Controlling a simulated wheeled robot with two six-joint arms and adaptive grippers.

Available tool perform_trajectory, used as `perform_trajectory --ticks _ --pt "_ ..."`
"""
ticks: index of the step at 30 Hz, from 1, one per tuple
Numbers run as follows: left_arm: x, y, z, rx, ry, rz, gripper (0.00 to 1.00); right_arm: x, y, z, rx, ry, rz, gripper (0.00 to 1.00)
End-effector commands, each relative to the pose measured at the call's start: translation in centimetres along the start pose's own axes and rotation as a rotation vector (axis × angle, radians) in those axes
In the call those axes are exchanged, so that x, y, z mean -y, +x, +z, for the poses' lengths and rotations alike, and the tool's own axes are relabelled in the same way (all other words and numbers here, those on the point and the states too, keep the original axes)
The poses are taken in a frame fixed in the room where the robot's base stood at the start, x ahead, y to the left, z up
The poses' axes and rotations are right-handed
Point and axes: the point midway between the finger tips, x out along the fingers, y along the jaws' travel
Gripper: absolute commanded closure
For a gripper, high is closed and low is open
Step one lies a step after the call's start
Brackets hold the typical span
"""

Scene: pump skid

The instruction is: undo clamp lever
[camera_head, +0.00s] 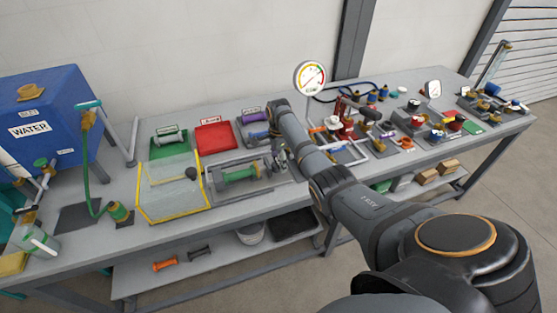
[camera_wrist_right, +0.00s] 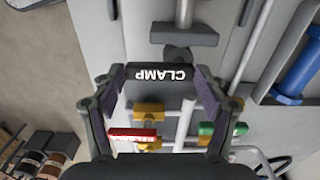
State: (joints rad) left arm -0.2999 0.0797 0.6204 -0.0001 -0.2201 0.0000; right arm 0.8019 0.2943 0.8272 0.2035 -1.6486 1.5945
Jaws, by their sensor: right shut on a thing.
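The clamp lever shows in the right wrist view as a black block marked CLAMP (camera_wrist_right: 160,73), between the two purple-padded fingers of my right gripper (camera_wrist_right: 162,84). The gripper is shut on it. In the head view my right gripper (camera_head: 282,158) is at the right end of the grey fixture holding a green spool-shaped piece (camera_head: 240,174). The lever itself is hard to make out there, partly hidden by my gripper and arm. My left gripper is not in view.
A yellow-edged clear guard (camera_head: 172,190) stands left of the fixture. A red tray (camera_head: 214,137) and a pressure gauge (camera_head: 310,76) are behind. Red-handled (camera_wrist_right: 134,135) and green-handled (camera_wrist_right: 222,129) valves show in the wrist view. A blue WATER tank (camera_head: 45,120) stands far left.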

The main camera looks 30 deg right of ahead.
Motion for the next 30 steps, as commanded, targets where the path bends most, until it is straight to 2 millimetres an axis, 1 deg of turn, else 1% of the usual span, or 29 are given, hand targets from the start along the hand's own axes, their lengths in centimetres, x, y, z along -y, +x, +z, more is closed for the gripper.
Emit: perform_trajectory --ticks 5,11,21,30 --pt "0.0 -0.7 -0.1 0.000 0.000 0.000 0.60 -0.1 -0.2 -0.2 0.000 -0.060 0.004 0.58" --pt "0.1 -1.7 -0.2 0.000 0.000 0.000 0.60 0.0 -0.3 -0.5 0.001 -0.201 0.004 0.58" --pt "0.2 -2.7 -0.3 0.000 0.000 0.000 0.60 0.3 -0.1 -1.2 0.001 -0.521 0.003 0.58" --pt "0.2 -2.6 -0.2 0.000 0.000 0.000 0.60 0.7 0.1 -1.8 0.000 -0.806 0.002 0.58"
